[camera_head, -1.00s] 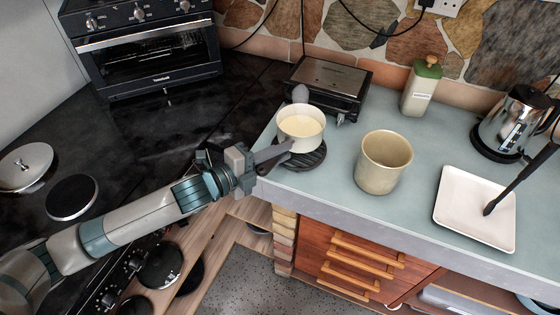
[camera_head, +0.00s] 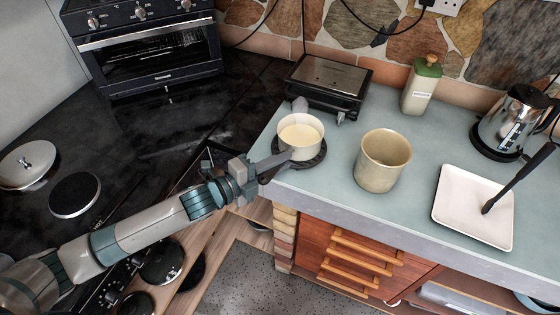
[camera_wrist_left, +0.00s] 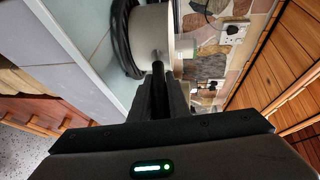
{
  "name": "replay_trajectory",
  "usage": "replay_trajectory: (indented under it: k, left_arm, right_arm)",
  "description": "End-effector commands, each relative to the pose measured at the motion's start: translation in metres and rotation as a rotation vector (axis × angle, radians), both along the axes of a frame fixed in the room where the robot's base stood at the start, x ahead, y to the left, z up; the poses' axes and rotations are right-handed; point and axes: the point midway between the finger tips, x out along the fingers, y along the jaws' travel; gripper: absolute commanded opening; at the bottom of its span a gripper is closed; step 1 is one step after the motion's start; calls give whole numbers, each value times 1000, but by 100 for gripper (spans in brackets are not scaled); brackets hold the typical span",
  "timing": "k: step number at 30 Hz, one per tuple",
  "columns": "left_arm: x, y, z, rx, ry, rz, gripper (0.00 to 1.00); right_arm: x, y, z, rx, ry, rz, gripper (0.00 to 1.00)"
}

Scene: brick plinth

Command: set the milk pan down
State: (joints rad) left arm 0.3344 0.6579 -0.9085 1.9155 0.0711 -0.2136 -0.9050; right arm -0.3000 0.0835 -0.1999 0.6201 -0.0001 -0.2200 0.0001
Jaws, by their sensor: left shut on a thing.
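The milk pan (camera_head: 301,137) is a small white pan with pale, creamy contents, near the left end of the pale counter. It stands upright over a round black trivet (camera_head: 311,161) that shows around its lower edge. I cannot tell whether its base touches the trivet. My left gripper (camera_head: 262,165) is shut on the pan's handle, which points left toward the arm. In the left wrist view the pan (camera_wrist_left: 152,35) and the dark trivet (camera_wrist_left: 122,40) show ahead of the fingers (camera_wrist_left: 159,92). My right gripper is not in view.
A beige pot (camera_head: 383,165) stands right of the pan. A black and silver grill (camera_head: 327,84) is behind it. A square white plate (camera_head: 472,207), a kettle (camera_head: 510,122) and a green-topped bottle (camera_head: 421,87) are farther right. The counter's front edge is close.

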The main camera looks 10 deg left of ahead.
Motion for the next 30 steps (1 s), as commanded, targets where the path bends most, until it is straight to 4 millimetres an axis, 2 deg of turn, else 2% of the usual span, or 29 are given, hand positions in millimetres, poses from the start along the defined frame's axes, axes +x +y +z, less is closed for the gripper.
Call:
replay_trajectory:
  k: [5,6,8,9,21,30]
  left_arm:
    - [1,-1,0,-2,-5,-1,0]
    - [0,0,-3,0,0,0,18]
    - [0,0,-2,0,0,0,32]
    - [0,0,-2,0,0,0,34]
    - [-1,1,0,1,1,0,34]
    - [-24,25,3,2,1,0,34]
  right_arm:
    - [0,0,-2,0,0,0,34]
    - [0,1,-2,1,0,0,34]
    - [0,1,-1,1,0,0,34]
    - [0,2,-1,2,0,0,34]
    - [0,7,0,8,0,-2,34]
    - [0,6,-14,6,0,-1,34]
